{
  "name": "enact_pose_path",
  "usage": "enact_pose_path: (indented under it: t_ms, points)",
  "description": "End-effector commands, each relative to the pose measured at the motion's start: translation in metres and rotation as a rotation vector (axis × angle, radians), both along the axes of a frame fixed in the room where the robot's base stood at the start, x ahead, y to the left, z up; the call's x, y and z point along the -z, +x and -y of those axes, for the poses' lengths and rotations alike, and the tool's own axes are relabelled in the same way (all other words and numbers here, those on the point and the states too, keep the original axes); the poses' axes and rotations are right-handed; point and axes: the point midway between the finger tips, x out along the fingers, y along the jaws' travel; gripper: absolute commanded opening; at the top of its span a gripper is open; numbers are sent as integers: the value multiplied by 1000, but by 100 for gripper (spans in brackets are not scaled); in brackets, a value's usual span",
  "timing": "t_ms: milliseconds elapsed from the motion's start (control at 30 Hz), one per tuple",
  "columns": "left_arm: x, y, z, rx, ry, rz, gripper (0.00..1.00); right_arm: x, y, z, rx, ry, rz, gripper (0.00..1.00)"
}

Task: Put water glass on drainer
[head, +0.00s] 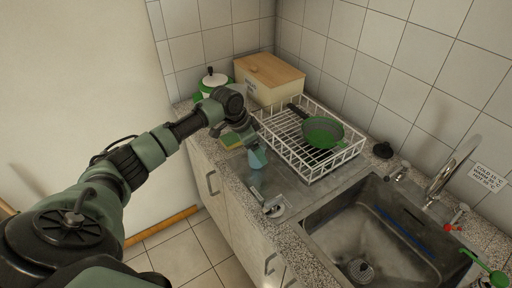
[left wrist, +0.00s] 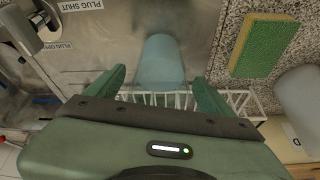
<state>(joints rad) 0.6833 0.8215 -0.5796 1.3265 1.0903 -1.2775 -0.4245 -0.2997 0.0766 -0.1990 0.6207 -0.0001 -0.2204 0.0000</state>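The water glass (head: 257,158), a pale bluish tumbler, is on the steel surface by the counter's front edge, in front of the drainer. It also shows in the left wrist view (left wrist: 161,62). My right gripper is not in view.
A green and yellow sponge (left wrist: 263,45) lies close beside the glass.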

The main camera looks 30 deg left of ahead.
Motion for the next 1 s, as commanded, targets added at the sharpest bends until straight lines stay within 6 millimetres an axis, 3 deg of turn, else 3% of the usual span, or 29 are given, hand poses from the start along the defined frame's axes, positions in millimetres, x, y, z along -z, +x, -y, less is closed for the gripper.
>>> enact_pose_path:
  t_ms: [367, 800, 1000]
  points:
    - [-8, -1, -1, 2, 1, 2, 82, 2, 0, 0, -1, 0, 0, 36]
    - [-87, -31, -17, 1, 2, 4, 82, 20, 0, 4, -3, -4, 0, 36]
    - [-109, -39, -21, 1, 1, 1, 82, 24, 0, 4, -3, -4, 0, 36]
